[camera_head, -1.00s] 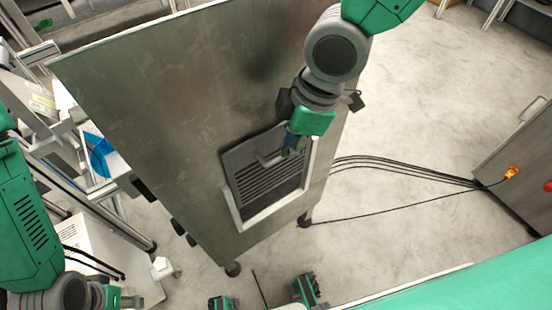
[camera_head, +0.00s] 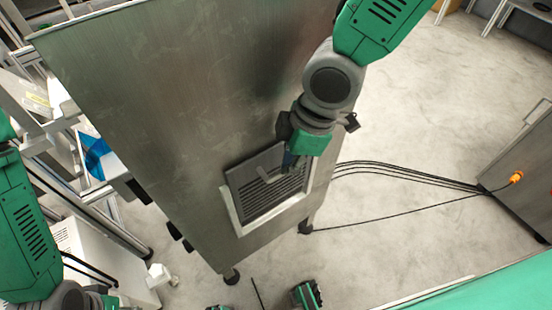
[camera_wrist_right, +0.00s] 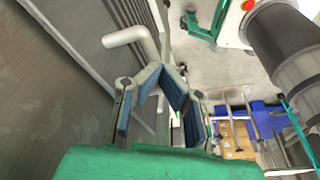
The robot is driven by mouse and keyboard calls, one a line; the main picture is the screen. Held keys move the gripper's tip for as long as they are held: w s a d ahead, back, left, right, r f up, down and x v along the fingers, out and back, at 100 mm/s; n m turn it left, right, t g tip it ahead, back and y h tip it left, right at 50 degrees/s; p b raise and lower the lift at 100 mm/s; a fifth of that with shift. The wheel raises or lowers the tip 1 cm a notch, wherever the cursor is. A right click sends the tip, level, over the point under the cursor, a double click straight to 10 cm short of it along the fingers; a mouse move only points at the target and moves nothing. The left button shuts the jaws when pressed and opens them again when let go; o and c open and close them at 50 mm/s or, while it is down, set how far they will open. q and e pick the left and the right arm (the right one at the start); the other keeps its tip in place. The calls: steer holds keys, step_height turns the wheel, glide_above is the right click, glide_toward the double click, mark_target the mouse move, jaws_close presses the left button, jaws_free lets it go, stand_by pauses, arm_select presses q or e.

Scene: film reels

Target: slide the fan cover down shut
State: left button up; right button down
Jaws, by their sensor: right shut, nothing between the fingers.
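The fan cover (camera_head: 252,182) is a dark grey slatted panel with a protruding handle (camera_head: 265,172), set on the tall metal cabinet (camera_head: 180,110). A pale frame (camera_head: 245,226) shows along its left and lower edges. My right gripper (camera_head: 290,162) is beside the handle, partly hidden behind my own wrist in the head view. In the right wrist view the blue-padded fingers (camera_wrist_right: 160,75) are shut and empty, just below the bent grey handle (camera_wrist_right: 130,36); contact is unclear. My left gripper (camera_head: 112,302) is cut off at the lower left, its jaws unclear.
Black cables (camera_head: 400,170) run across the floor from the cabinet to another metal box (camera_head: 525,165) at right. A white unit (camera_head: 105,255) and metal framing stand at left. Open floor (camera_head: 430,100) lies right of the cabinet.

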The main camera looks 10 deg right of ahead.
steer(key=shift+f+b, duration=1.95)
steer(key=shift+f, duration=1.55)
steer(key=a+p+v, duration=0.1)
steer(key=p+v, duration=0.8)
steer(key=shift+w+r, duration=0.1)
steer(key=shift+r, duration=0.05)
steer(key=s+d+f+m+h, duration=0.2)
steer(key=s+d+f+m, duration=1.3)
steer(key=d, duration=0.1)
steer(key=shift+s+f+h, duration=0.2)
steer(key=shift+f+h, duration=0.2)
